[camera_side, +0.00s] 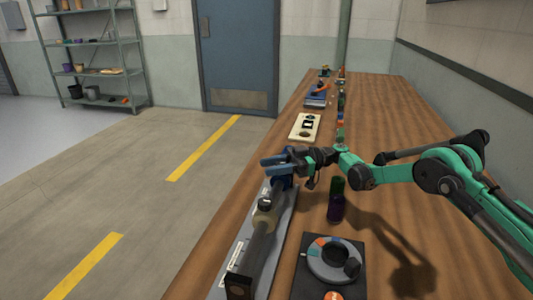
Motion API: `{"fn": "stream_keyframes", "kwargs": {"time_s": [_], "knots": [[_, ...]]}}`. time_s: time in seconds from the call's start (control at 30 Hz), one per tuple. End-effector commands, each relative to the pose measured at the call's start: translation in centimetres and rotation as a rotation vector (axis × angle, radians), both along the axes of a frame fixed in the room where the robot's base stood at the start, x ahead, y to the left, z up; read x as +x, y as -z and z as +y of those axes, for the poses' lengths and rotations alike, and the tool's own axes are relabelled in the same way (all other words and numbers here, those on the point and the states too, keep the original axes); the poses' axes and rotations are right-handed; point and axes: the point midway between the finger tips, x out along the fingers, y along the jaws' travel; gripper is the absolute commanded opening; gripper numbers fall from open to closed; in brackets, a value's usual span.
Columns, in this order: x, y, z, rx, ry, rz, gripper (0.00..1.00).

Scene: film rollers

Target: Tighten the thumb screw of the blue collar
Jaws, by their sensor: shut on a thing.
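A dark roller shaft (258,248) lies along a grey base plate at the table's left edge. The blue collar (284,182) sits at the far end of the shaft, under my gripper. My gripper (272,160) reaches in from the right and its fingers are at the top of the blue collar. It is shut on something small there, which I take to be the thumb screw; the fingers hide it. A beige collar (264,218) with a dark knob sits nearer on the same shaft.
A round grey dial on a black plate (334,262) lies at the front. A dark purple and green bottle (336,200) stands right of the shaft. A cream plate (305,127), blue books (318,98) and small items lie farther back. The table's right side is mostly clear.

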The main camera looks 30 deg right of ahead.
Motion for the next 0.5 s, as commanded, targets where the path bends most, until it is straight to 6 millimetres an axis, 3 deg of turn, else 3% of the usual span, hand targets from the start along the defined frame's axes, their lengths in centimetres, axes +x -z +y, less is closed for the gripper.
{"fn": "stream_keyframes", "kwargs": {"time_s": [0.13,0.17,0.23,0.27,0.5], "knots": [[0.00,-0.03,0.06,0.000,0.000,0.000,0.00],[0.00,-0.03,0.06,0.000,0.000,0.000,0.39],[0.00,-0.03,0.05,0.000,0.001,0.000,0.59],[0.00,-0.03,0.05,0.000,0.001,0.000,0.64],[0.00,-0.02,0.02,0.000,0.002,0.000,0.64]]}}
